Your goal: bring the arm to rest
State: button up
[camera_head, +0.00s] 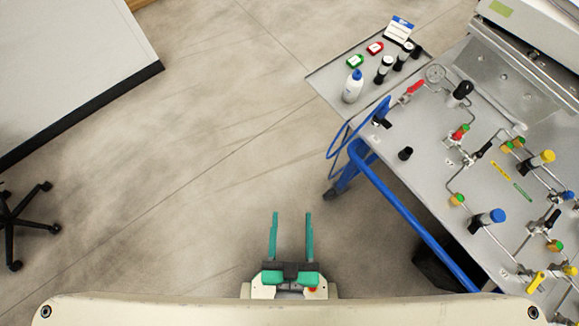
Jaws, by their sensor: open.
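My gripper (291,240) shows at the bottom middle of the head view, with two green fingers pointing up in the picture. The fingers stand apart with nothing between them, and only bare floor shows beyond them. The gripper is clear of the analyser panel (400,165) on the right. Most of my arm is hidden behind the pale edge of my own body at the bottom.
The panel carries pipes, valves and coloured caps, with a blue rail (405,212) along its near side. A side shelf (330,77) holds a white bottle (353,87) and small items. A table (75,65) and black chair base (14,222) are left. Middle floor is free.

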jog(key=s, duration=0.1)
jog(key=r, duration=0.1)
jog(key=s, duration=0.1)
jog(key=shift+s+a+r+y, duration=0.25)
jog(key=shift+s+r+y, duration=0.05)
jog(key=shift+c, duration=0.5)
jog(key=c, duration=0.5)
jog(key=shift+c, duration=0.2)
